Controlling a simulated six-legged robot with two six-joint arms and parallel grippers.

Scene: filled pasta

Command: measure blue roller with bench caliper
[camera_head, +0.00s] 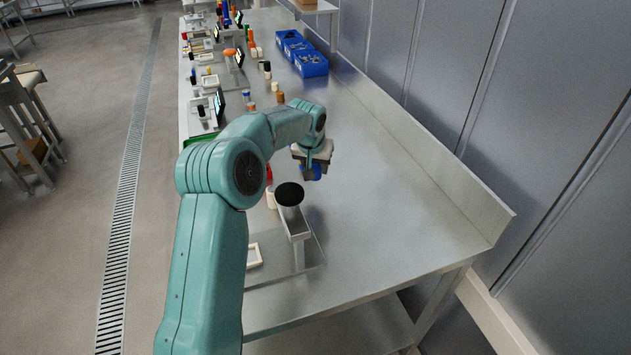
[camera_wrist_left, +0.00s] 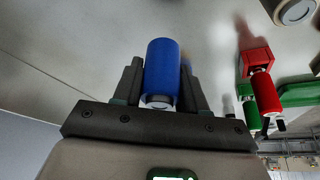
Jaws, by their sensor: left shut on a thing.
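The blue roller (camera_wrist_left: 162,68) stands between the two dark fingers of my left gripper (camera_wrist_left: 160,80) in the left wrist view. The fingers are shut on its sides. In the head view my left gripper (camera_head: 313,158) points down over the steel bench, and a bit of the blue roller (camera_head: 312,173) shows below it. A metal fixture (camera_head: 298,232) with a black round top is on the bench, nearer than the gripper; I cannot tell whether it is the bench caliper. My right gripper is out of view.
A red block (camera_wrist_left: 257,57) with red and green cylinders beside it shows in the left wrist view. Blue bins (camera_head: 308,62) and several small coloured cylinders stand farther along the bench (camera_head: 400,230). Its right side is clear up to the raised back edge. A pale tray (camera_head: 254,256) lies partly behind my arm.

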